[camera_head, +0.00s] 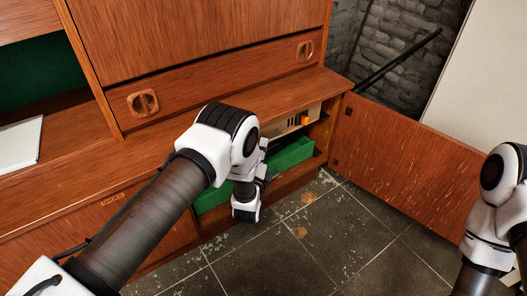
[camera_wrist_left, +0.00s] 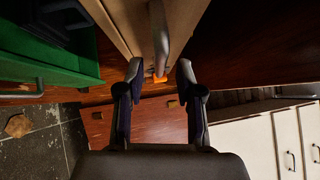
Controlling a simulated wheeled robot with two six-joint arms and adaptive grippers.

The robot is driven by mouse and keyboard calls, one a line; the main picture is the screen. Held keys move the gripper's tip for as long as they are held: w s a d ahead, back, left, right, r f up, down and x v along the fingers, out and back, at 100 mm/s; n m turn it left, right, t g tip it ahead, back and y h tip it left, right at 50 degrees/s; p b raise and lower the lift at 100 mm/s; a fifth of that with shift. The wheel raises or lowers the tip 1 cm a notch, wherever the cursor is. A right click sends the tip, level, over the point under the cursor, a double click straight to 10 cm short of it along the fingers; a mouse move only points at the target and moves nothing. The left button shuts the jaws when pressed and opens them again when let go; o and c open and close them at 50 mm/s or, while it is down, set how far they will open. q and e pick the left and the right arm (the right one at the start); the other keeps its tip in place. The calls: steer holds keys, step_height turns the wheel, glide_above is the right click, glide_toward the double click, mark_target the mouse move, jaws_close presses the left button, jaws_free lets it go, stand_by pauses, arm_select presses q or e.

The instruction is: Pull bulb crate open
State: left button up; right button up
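A green crate (camera_head: 290,154) sits low inside the open compartment of the teak unit; its side and a dark handle show in the wrist view (camera_wrist_left: 42,72). A beige box front (camera_head: 290,122) with dark slots and an orange part is above it. In the wrist view a grey bar handle (camera_wrist_left: 158,35) stands against beige panels, with an orange bit (camera_wrist_left: 158,78) at its end. I cannot tell which is the bulb crate. My left gripper (camera_wrist_left: 160,72) is open, its fingers either side of the bar's line; contact is unclear. The right gripper is out of view.
An open teak door (camera_head: 410,145) swings out to the right of the compartment. My right arm is at the right edge. The dark tiled floor (camera_head: 320,245) in front is clear apart from brownish patches. A white book (camera_head: 18,143) lies on the left shelf.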

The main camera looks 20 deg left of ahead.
arm_select(q)
steer(key=shift+w+a+r, duration=0.1)
steer(key=shift+w, duration=0.8)
jaws_close()
